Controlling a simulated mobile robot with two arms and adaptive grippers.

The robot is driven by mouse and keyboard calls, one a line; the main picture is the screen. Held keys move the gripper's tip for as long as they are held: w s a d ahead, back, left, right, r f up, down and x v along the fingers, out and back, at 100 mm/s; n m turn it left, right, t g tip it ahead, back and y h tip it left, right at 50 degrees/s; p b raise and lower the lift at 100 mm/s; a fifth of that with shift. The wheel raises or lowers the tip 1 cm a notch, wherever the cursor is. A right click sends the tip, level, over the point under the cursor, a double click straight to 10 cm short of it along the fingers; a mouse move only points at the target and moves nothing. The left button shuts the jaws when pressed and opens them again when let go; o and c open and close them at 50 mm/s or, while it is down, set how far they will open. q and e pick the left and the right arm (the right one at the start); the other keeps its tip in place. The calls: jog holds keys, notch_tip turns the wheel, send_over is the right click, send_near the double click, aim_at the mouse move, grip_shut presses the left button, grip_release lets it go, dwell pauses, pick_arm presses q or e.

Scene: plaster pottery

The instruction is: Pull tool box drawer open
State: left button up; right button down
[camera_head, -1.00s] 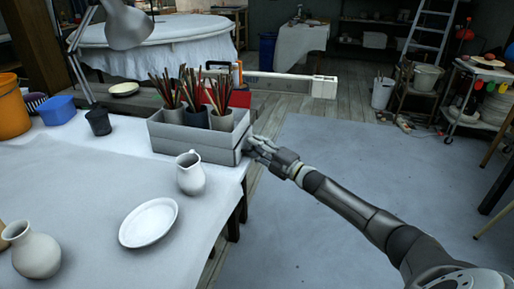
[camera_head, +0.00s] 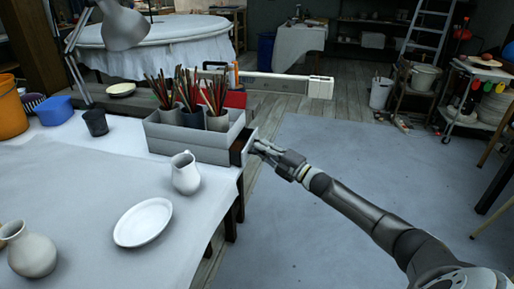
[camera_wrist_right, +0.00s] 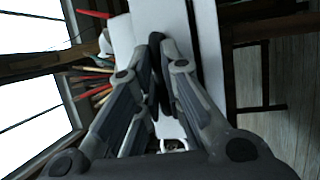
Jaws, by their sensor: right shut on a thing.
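The grey tool box (camera_head: 190,147) stands on the table's right corner, holding cups of brushes on top. Its drawer (camera_head: 241,146) sticks out a little from the box's right end, with a dark gap showing behind its front. My right gripper (camera_head: 256,147) is at that drawer front, shut on it. In the right wrist view my right gripper (camera_wrist_right: 160,55) has its fingertips close together around a thin dark edge, with pale box surfaces around it. My left gripper is not in view.
A white jug (camera_head: 186,175) stands on the table just in front of the box, and a white plate (camera_head: 143,222) lies nearer. A second jug (camera_head: 31,253) is at the lower left. The floor (camera_head: 320,190) right of the table is clear.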

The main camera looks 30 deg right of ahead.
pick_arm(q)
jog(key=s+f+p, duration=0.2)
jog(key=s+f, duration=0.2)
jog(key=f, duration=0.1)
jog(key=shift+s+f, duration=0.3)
pick_arm(e)
jog(key=s+d, duration=0.8)
jog(key=s, duration=0.1)
jog(key=shift+s+d, duration=0.2)
jog(key=shift+s, duration=0.15)
jog(key=c, duration=1.6)
grip_release()
jog(key=shift+o, duration=0.2)
jog(key=v, duration=1.2)
